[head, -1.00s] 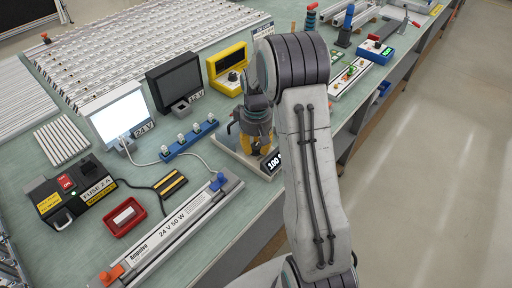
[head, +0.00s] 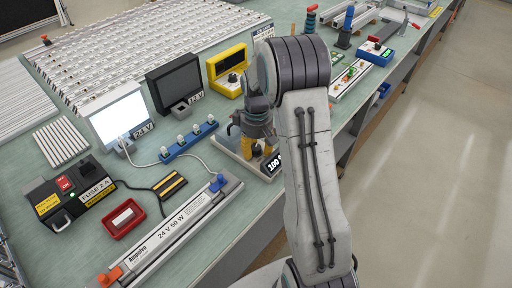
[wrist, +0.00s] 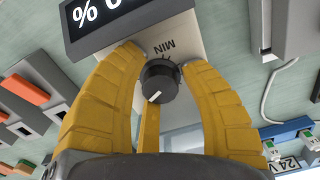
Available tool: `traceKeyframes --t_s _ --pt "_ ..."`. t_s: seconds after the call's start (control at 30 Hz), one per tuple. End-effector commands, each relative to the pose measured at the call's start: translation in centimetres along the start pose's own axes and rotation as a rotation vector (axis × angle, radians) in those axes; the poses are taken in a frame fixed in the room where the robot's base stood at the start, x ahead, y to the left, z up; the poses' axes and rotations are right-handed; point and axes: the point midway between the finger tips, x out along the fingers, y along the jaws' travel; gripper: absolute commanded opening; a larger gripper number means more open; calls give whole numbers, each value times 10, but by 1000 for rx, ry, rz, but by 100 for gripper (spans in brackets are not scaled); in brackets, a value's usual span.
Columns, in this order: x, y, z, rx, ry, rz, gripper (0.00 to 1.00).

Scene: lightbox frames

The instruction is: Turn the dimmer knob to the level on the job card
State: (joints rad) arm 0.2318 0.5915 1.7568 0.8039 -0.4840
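The dark round dimmer knob (wrist: 161,82) sits on a light plate marked MIN (wrist: 165,47) in the wrist view. Its white pointer faces lower left there, away from the MIN mark. My gripper (wrist: 160,60) has its yellow fingers on either side of the knob, with what looks like a narrow gap; contact is not clear. The dimmer's display (wrist: 115,18) shows a percent sign and zeros, partly cut off. In the head view the display (head: 274,162) reads 100, its end hidden by my arm. My gripper (head: 256,147) is over the dimmer.
A lit white panel (head: 121,116) stands by a 24 V label. A dark panel (head: 175,82), a yellow meter (head: 228,70), a blue terminal strip (head: 189,140) and a long 24 V 50 W unit (head: 180,232) are nearby. A fuse box (head: 70,195) stands at left.

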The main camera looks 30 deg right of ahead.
Motion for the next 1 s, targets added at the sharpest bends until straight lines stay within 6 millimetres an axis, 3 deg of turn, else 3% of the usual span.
traceKeyframes --t_s 0.47,1.0 --pt "-12 1 -2 0 9 5 43" --pt "-96 1 -1 1 6 3 43"
